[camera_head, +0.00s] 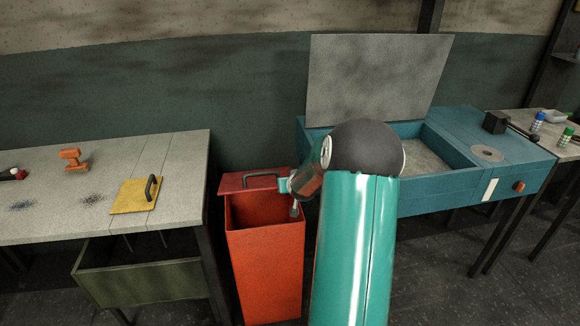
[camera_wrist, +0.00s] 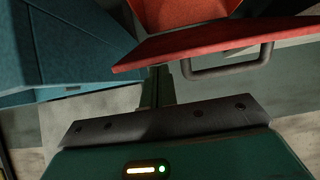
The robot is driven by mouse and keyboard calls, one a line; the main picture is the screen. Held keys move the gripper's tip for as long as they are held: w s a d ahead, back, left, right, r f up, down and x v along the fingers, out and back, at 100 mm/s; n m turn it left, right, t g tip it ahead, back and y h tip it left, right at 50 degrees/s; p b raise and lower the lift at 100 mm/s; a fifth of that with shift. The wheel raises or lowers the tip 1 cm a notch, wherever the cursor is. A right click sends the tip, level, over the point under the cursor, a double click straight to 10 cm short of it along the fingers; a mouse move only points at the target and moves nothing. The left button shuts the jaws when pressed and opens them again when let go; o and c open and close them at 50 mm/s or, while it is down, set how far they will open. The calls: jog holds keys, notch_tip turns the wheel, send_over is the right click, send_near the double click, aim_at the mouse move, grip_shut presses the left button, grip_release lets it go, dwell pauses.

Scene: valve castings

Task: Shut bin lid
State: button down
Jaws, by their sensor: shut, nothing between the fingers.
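The red bin (camera_head: 266,275) stands on the floor between the two work surfaces, its dark inside showing from above. Its red lid (camera_head: 232,184) is open at the back of the bin, with a dark bar handle (camera_head: 260,175) on it. My gripper (camera_head: 295,209) is shut and empty, over the right side of the bin's mouth; the arm hides part of that side. In the wrist view, my shut fingers (camera_wrist: 157,88) show just below the lid edge (camera_wrist: 210,42), left of the handle (camera_wrist: 228,70). I cannot tell whether they touch the lid.
A teal sand table (camera_head: 440,165) with a raised grey panel (camera_head: 375,80) stands close on the right. A grey bench (camera_head: 100,200) stands on the left, with a yellow plate (camera_head: 132,197) and an orange casting (camera_head: 73,159). An olive drawer (camera_head: 150,275) sits below it.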

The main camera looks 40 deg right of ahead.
jog(key=s+a+f, duration=0.2)
jog(key=s+f, duration=0.1)
jog(key=f, duration=0.9)
jog(key=shift+f, duration=0.15)
